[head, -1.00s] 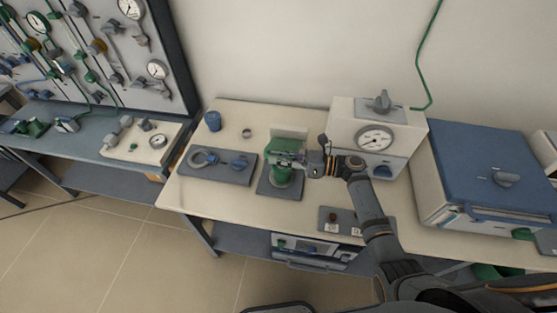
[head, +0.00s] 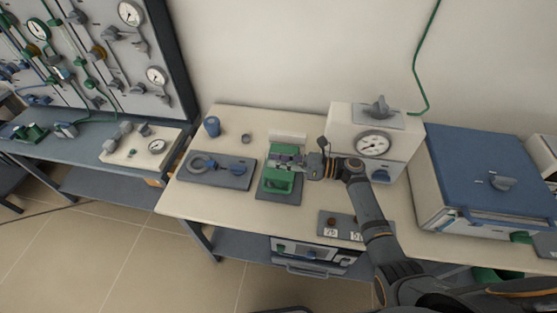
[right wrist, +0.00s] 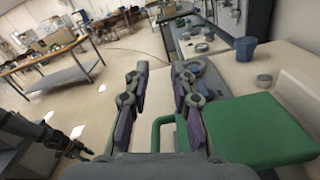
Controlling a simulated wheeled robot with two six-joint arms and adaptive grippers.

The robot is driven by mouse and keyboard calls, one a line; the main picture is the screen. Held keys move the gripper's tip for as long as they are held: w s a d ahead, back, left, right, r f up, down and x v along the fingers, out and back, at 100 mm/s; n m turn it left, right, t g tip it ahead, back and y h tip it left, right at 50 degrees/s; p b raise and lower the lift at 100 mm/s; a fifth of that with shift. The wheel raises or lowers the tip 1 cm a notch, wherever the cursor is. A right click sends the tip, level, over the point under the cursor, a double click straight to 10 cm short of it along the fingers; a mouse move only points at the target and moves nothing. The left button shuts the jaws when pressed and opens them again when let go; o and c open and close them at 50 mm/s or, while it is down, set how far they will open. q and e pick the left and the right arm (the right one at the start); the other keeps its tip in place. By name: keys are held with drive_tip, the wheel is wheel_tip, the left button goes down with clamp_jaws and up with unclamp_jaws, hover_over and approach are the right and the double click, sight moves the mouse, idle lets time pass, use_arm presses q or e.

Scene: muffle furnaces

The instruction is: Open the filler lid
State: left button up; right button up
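The green filler lid (right wrist: 255,130) fills the right of the right wrist view as a flat panel. A green loop handle (right wrist: 160,130) reaches from it toward the left, partly hidden by my fingers. In the head view the green lid with its loop (head: 279,182) sits on a dark plate, partly covered by my right gripper (head: 290,161). My right gripper (right wrist: 160,95) is open; its purple pads are apart, over the handle with nothing visibly clamped. A dark arm end, seemingly my left gripper (right wrist: 72,142), shows small at lower left in the wrist view.
A grey plate with a ring and blue knob (head: 217,170) lies left of the lid. A blue cup (head: 212,126) and small ring (head: 246,138) stand behind. A gauge box (head: 372,142) and blue-topped furnace (head: 485,170) stand right. The front left tabletop is clear.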

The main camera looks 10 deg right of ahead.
drive_tip(key=v, duration=1.2)
